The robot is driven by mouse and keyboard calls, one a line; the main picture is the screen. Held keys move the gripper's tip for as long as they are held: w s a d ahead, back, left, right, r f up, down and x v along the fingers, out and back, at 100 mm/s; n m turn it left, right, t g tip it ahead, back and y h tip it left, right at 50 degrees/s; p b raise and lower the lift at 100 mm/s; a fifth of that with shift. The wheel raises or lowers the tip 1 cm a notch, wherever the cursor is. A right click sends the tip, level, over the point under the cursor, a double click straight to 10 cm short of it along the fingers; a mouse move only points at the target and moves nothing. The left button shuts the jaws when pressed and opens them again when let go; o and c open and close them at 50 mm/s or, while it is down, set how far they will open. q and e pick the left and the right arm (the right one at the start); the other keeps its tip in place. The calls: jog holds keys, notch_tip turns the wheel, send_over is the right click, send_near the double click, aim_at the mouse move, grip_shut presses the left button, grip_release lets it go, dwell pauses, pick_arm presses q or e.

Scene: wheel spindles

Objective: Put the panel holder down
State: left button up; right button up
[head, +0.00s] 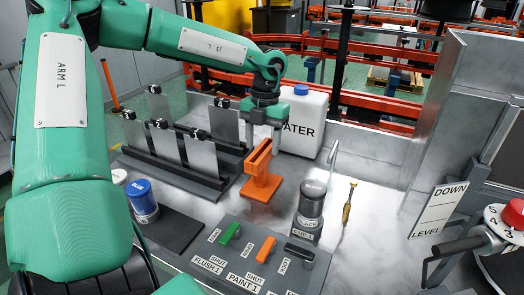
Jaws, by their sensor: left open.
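The orange panel holder (261,181) stands upright on the metal worktop, right of the rack of grey panels. My left gripper (263,140) is directly above it with its jaws open, pointing down. The fingers are close to the holder's top; I cannot tell whether they touch it. No panel shows in the holder. My right gripper is not in the head view.
Grey panels (201,158) stand clipped in dark racks to the left. A white water jug (302,121) is behind. A blue-lidded can (141,199), a dark-lidded can (311,201) and a control board with levers (262,252) are nearer. A brass tool (349,203) lies right.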

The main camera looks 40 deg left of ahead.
pick_arm(q)
notch_tip(320, 180, up, 9)
jog(key=w, duration=0.1)
jog(key=shift+a, duration=0.15)
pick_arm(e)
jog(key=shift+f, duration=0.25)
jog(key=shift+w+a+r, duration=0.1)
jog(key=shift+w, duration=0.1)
